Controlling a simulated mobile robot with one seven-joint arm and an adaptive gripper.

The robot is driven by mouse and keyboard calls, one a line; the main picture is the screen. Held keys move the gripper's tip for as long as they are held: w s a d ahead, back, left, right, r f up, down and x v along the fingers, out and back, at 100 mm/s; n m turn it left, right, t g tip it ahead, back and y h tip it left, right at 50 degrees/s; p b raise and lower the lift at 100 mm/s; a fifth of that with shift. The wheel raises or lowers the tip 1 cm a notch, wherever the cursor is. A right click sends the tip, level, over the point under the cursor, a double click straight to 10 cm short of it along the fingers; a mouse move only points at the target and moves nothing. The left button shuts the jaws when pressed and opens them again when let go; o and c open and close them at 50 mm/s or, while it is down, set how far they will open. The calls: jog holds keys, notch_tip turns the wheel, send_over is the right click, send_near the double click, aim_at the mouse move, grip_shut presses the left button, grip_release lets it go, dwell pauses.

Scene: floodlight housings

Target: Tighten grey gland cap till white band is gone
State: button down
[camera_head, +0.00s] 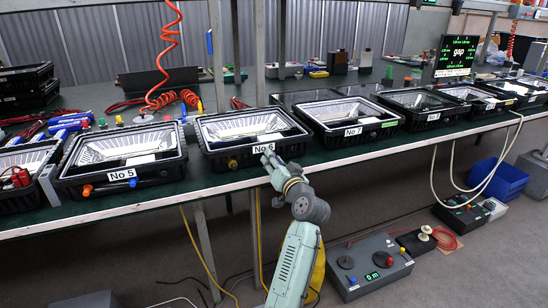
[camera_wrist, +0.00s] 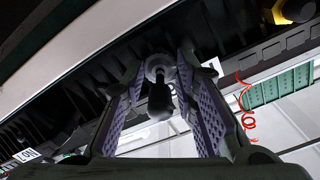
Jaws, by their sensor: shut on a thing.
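The black floodlight housing labelled No 6 (camera_head: 215,153) lies on the green bench with its front face towards me. My gripper (camera_head: 268,157) is at the right part of that face, below the label. In the wrist view my gripper (camera_wrist: 162,70) has its two purple-padded fingers closing at their tips on the grey gland cap (camera_wrist: 158,68), beside the dark housing wall (camera_wrist: 90,75). A dark rounded end points from the cap towards the camera. I cannot tell a white band apart from the pale ring there. The head view hides the cap behind my gripper.
An amber gland (camera_head: 232,163) sits left on the No 6 front; it also shows in the wrist view (camera_wrist: 297,9). Housings No 5 (camera_head: 125,158) and No 7 (camera_head: 352,118) stand close on either side. A yellow cable (camera_head: 259,235) hangs below the bench edge.

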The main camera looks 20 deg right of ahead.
jog(key=m+p, duration=0.1)
jog(key=m, duration=0.1)
jog(key=m+p, duration=0.1)
jog(key=shift+r+m, duration=0.2)
jog(key=shift+m, duration=0.2)
jog(key=m+p, duration=0.2)
jog(key=m, duration=0.1)
jog(key=shift+m, duration=0.3)
jog(key=m+p, duration=0.3)
jog(key=shift+m+p, duration=1.1)
jog(key=shift+m, duration=0.7)
jog(key=shift+f, duration=0.1)
jog(key=c, duration=1.6)
grip_release()
jog(key=shift+o, duration=0.2)
jog(key=shift+f, duration=0.1)
